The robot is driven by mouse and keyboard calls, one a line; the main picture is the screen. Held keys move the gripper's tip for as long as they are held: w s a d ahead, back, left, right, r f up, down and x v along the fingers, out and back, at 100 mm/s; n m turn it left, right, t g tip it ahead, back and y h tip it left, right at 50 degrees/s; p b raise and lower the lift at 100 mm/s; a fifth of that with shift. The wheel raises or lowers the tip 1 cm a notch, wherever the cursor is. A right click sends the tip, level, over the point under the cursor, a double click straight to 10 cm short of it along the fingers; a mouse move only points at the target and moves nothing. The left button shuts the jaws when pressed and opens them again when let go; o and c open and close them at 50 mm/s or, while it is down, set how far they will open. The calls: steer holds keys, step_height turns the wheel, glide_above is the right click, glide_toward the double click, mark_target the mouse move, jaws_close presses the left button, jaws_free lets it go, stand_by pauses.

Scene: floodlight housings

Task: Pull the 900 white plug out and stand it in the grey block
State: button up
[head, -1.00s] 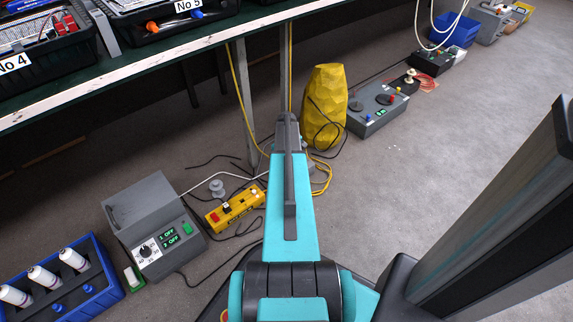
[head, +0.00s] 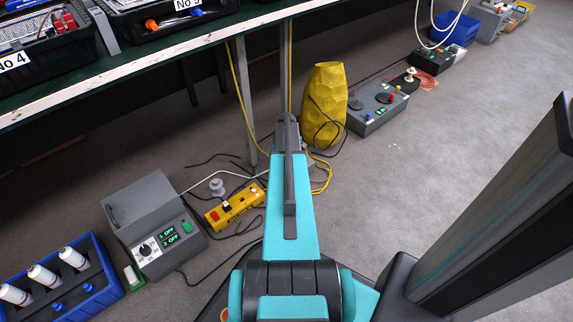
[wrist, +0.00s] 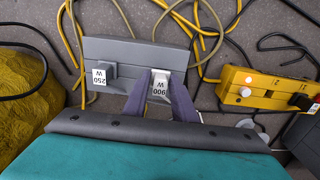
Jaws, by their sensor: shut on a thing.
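My gripper (wrist: 160,101) is in the wrist view, with its two purple-grey fingers shut on the white plug (wrist: 161,86), labelled 900 W. The plug is over the right part of the grey block (wrist: 135,51). I cannot tell from this angle whether it is seated in the block or just above it. A second plug, grey with a 250 W label (wrist: 99,77), stands at the block's left. In the head view my arm hides the gripper, the block and the held plug.
A yellow power strip (wrist: 262,88) with a red switch lies to the right in the wrist view; it also shows in the head view (head: 235,206). A faceted yellow object (head: 326,98) stands beyond my arm. Cables lie around the block. A bench (head: 150,55) overhangs the left.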

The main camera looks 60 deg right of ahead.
steer(key=shift+f, duration=0.55)
steer(key=o, duration=1.1)
steer(key=shift+r+p, duration=2.6)
steer(key=shift+r, duration=0.9)
